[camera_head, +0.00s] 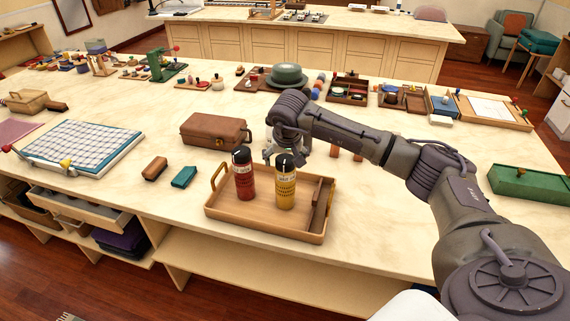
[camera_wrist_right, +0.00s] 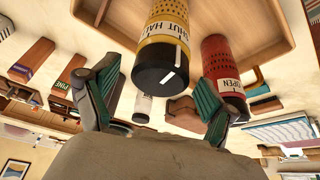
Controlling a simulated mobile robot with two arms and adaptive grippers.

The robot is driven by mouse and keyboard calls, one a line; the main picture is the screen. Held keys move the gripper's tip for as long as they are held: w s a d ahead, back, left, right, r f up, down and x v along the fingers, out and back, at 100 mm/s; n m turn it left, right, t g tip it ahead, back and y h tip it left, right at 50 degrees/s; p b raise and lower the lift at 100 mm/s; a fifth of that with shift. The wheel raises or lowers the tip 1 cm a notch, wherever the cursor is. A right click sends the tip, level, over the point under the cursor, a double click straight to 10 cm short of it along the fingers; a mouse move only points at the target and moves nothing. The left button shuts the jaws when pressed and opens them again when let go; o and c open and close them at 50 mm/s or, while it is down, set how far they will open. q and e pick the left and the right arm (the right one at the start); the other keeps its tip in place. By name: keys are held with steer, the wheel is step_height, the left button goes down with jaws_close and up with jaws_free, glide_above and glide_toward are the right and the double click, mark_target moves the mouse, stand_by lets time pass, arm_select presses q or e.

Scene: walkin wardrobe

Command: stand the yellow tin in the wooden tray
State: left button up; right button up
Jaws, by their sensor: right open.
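The yellow tin (camera_head: 286,189) with a black cap stands upright in the wooden tray (camera_head: 226,220), right of a red tin (camera_head: 243,181) that also stands there. My right gripper (camera_head: 272,151) is just behind and above the tins, partly hidden by them. In the right wrist view, which is upside down, my right gripper (camera_wrist_right: 157,78) is open, its two fingers spread apart. The yellow tin's cap (camera_wrist_right: 153,75) shows between and beyond the fingertips, with no clear contact. The red tin (camera_wrist_right: 221,65) is close to one finger. My left gripper is out of view.
A brown case (camera_head: 214,131) lies behind the tray. A brown block (camera_head: 154,168) and a teal block (camera_head: 184,177) lie to its left. A dark brown bar (camera_head: 321,207) lies along the tray's right side.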

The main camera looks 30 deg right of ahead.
steer(key=b+v, duration=0.1)
steer(key=v, duration=0.8)
steer(key=shift+r, duration=0.2)
